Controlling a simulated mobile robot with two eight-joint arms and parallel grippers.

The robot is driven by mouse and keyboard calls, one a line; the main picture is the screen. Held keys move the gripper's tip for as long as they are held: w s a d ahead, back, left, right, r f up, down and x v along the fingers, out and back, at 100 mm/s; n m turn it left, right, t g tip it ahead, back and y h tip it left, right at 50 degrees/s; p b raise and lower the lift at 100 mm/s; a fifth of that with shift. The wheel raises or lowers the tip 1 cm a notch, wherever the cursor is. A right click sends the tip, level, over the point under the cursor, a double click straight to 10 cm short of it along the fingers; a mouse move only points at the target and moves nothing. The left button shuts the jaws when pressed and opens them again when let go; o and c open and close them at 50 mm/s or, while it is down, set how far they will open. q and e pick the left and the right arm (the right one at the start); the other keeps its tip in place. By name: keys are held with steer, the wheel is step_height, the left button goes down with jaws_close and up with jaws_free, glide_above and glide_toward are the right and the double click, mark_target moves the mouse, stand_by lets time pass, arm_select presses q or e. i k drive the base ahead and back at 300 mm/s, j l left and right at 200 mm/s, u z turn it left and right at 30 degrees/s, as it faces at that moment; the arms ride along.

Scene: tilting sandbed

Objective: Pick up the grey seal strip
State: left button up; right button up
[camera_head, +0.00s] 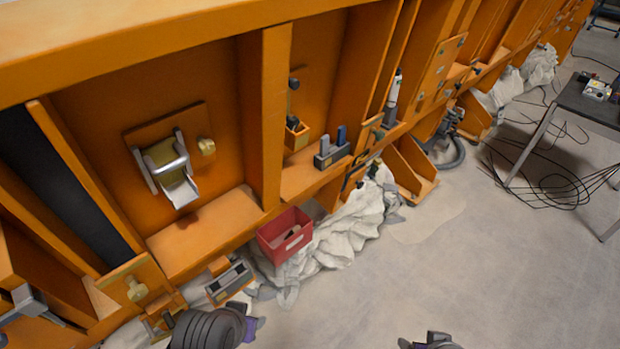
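I cannot pick out the grey seal strip with certainty. A grey, bar-like piece (230,277) lies in a small orange holder low at the wall's foot, left of the red bin. Part of my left arm shows at the bottom edge as a dark ribbed cylinder with purple bits; its fingertips cannot be made out. It is just below the grey piece in the picture, with no clear contact. Only a small dark and purple part of my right arm shows at the bottom centre; its fingers are not visible.
An orange ribbed wall (275,110) runs from the left to the far right. A red bin (285,238) stands against crumpled whitish cloth (335,240). A grey latch (180,190) sits in a wall bay. A dark table (590,105) and cables are right. Floor (440,270) is clear.

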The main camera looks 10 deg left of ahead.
mark_target(324, 141)
steer(key=l+u, duration=0.1)
steer(key=u, duration=0.35)
steer(key=i+l+u, duration=0.2)
steer(key=l+u, duration=0.2)
steer(key=l, duration=0.25)
steer(key=i+l+u, duration=0.25)
steer(key=i+l, duration=0.1)
steer(key=l, duration=0.75)
steer(key=i+l+u, duration=0.1)
steer(key=l, duration=0.75)
steer(key=i+l+u, duration=0.1)
steer(key=l, duration=0.8)
